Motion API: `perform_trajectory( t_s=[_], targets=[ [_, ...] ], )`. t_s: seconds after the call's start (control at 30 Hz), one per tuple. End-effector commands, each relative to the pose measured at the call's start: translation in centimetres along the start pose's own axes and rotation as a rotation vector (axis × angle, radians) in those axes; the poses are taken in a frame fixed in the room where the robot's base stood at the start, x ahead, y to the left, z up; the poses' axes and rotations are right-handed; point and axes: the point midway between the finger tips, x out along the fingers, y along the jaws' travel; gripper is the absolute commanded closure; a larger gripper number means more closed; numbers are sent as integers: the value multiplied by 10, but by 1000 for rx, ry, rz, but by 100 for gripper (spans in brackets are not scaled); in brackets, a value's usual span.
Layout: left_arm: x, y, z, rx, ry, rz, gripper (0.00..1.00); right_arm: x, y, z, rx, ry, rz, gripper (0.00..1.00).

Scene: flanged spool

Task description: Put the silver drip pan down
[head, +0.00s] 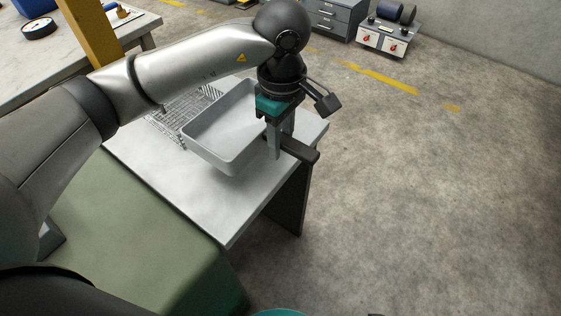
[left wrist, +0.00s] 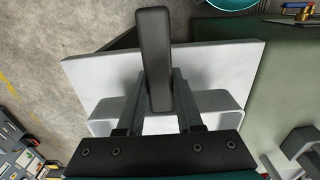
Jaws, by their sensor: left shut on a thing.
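The silver drip pan (head: 222,130) is a shallow, rectangular tray with rounded corners and a dark handle (head: 300,148) at its right side. It is over the light worktable, level or nearly so; I cannot tell whether its underside touches the top. My left gripper (head: 274,148) points down at the pan's right side and is shut on the handle. In the left wrist view the dark handle (left wrist: 154,50) runs up between the fingers, and part of the pan (left wrist: 222,105) shows beside them. My right gripper is not in view.
The light worktable (head: 215,205) is bare in front of the pan. A wire rack (head: 182,112) lies behind and left of it. A green surface (head: 130,245) adjoins the table in front. Open concrete floor lies to the right. Drawers (head: 335,15) stand far back.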

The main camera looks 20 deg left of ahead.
Motion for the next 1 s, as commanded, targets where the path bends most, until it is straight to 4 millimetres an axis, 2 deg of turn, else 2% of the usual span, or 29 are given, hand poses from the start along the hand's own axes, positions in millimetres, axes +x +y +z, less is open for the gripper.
perform_trajectory(
  t_s=[0.1, 0.3, 0.6, 1.0],
  targets=[
    [16, 0, 0, 0, 1, 0, 100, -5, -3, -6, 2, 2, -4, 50],
    [26, 0, 0, 0, 1, 1, 100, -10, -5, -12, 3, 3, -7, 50],
    [57, 0, 0, 1, 1, 0, 100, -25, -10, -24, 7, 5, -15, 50],
    [60, 0, 0, 1, 2, 2, 100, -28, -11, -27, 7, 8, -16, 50]
  ],
)
